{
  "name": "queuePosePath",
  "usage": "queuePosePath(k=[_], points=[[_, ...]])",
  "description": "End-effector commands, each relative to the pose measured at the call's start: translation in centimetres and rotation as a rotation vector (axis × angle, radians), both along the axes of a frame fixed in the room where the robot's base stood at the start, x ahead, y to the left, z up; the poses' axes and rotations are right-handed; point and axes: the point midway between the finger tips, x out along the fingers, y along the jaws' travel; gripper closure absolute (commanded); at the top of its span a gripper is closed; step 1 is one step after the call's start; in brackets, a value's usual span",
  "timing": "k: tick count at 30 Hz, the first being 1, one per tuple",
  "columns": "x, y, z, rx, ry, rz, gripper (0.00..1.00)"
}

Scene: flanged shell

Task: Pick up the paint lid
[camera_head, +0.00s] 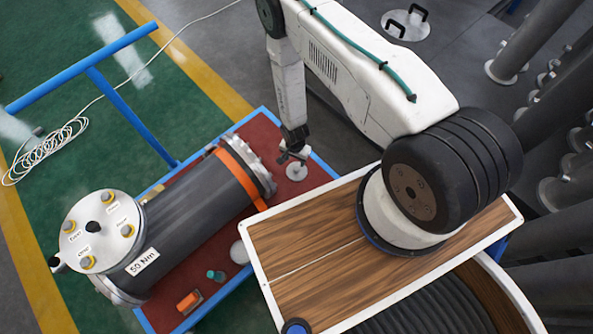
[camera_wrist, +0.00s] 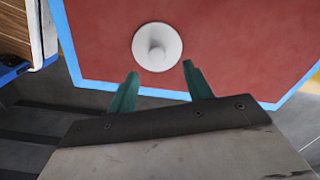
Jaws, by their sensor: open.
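The paint lid, a round white disc with a small knob at its centre (camera_wrist: 144,57), lies on the red top of a blue-edged cart. In the wrist view it is just beyond my fingertips, centred between them. In the head view the lid (camera_head: 297,174) is near the cart's far right corner, partly covered by my gripper (camera_head: 292,155). In the wrist view my gripper (camera_wrist: 160,69) is open, with two green fingers apart and nothing between them. The height of the fingers above the lid is hard to tell.
A dark cylinder (camera_head: 190,215) with a metal flange lies on the cart (camera_head: 325,178), left of the lid. An orange block (camera_head: 188,301), a teal item (camera_head: 216,275) and a white round thing (camera_head: 239,252) sit toward the front. The red surface around the lid is clear.

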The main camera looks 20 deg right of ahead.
Motion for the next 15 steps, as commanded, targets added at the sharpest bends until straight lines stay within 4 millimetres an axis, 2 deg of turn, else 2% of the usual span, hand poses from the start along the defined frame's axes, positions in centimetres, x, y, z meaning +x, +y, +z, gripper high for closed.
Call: queuePosePath(k=[15], points=[[-0.6, -0.3, -6.7, 0.0, 0.001, 0.0, 0.49]])
